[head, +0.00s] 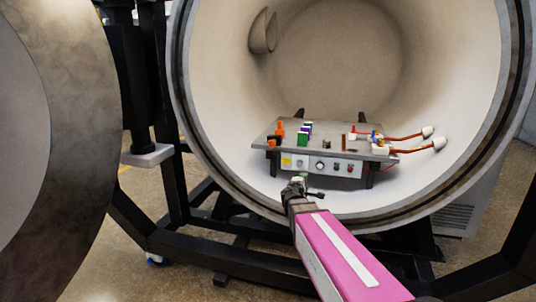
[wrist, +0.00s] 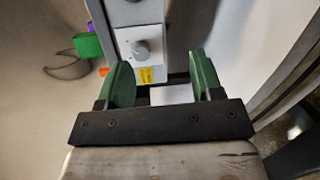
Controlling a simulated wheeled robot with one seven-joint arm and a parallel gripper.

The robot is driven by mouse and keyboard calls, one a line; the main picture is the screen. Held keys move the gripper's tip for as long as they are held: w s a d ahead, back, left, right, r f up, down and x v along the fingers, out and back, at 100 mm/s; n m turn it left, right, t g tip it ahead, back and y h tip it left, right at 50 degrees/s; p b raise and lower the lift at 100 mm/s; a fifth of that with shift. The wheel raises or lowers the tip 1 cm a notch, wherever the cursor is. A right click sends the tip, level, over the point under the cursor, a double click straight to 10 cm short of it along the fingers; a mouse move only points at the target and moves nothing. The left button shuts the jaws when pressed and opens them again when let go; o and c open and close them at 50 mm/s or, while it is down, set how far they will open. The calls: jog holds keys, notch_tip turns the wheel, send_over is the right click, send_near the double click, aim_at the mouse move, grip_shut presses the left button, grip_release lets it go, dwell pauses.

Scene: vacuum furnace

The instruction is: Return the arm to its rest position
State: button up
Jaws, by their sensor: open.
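My gripper (head: 300,181) is at the end of my pink arm, at the front opening of the furnace chamber (head: 220,150). It is just in front of and below the panel of the grey bench (head: 258,143) inside. In the wrist view the two green fingers of my gripper (wrist: 162,85) stand wide apart. No object shows held between them. Beyond them are the white front panel (wrist: 150,38) with a round knob (wrist: 141,50) and a yellow label (wrist: 146,75).
The bench carries orange, green and purple blocks, with red-sheathed cables (head: 408,150) at right. The round chamber rim (head: 400,215) surrounds my gripper's area. The open door (head: 75,130) is at left. Black frame beams (head: 220,255) stand below, with bare floor (head: 110,260) around.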

jog(key=s+d+f+m+g, duration=0.6)
jog(key=s+f+m+g, duration=0.35)
jog(key=s+f, duration=0.3)
jog(key=s+a+f+m+g+y, duration=0.2)
jog(key=s+a+f+y, duration=0.1)
jog(key=s, duration=0.3)
jog(key=s+a+f+m+g+y, duration=0.2)
jog(key=s+a+f+g+y, duration=0.1)
jog(key=s, duration=0.3)
jog(key=shift+a+m+y, duration=0.15)
jog(key=shift+m+y, duration=0.2)
jog(key=shift+y, duration=0.45)
jog(key=shift+s+f+g, duration=0.1)
jog(key=shift+g, duration=0.15)
